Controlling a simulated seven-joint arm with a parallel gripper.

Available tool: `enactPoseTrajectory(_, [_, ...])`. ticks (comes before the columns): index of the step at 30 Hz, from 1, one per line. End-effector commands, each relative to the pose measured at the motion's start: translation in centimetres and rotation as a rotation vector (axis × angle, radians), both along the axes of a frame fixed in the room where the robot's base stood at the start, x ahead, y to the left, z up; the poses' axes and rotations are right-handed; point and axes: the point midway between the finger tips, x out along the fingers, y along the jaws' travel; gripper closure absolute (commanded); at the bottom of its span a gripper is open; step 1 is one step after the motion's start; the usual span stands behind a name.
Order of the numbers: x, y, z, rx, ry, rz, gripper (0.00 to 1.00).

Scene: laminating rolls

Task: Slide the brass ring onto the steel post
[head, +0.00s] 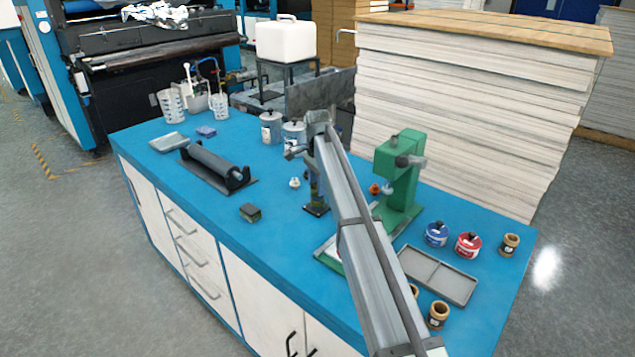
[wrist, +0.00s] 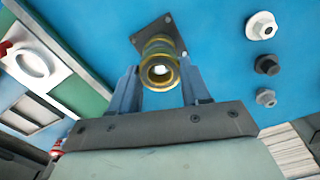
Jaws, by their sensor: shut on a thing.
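The brass ring (wrist: 160,72) is between the two fingers of my gripper (wrist: 158,88) in the wrist view, its opening facing the camera. A bright round spot, perhaps the top of the post, shows inside the opening. The steel post's square dark base plate (wrist: 142,38) lies on the blue bench just beyond the ring. The ring lines up with the post, but I cannot tell whether it is around it or above it. In the head view my gripper (head: 314,180) points down over the base plate (head: 316,210). My arm hides most of the ring and post there.
A green press (head: 396,180) stands close on the right. Small fittings lie nearby, including a white one (head: 294,183). A black roller stand (head: 215,168), a small dark block (head: 250,212), two lidded cans (head: 271,127) and a grey tray (head: 438,275) are on the bench.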

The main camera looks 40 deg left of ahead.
Motion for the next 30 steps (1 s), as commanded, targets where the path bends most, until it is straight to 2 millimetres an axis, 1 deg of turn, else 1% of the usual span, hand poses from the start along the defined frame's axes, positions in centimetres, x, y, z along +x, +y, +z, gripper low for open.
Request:
enactPoseTrajectory(13, [0.00,0.00,-0.72,0.001,0.000,0.000,0.88])
enactPoseTrajectory(22, [0.00,0.01,-0.78,0.000,0.000,0.000,0.88])
enactPoseTrajectory(23, [0.00,0.01,-0.78,0.000,0.000,0.000,0.51])
enactPoseTrajectory(30, [0.00,0.01,-0.78,0.000,0.000,0.000,0.28])
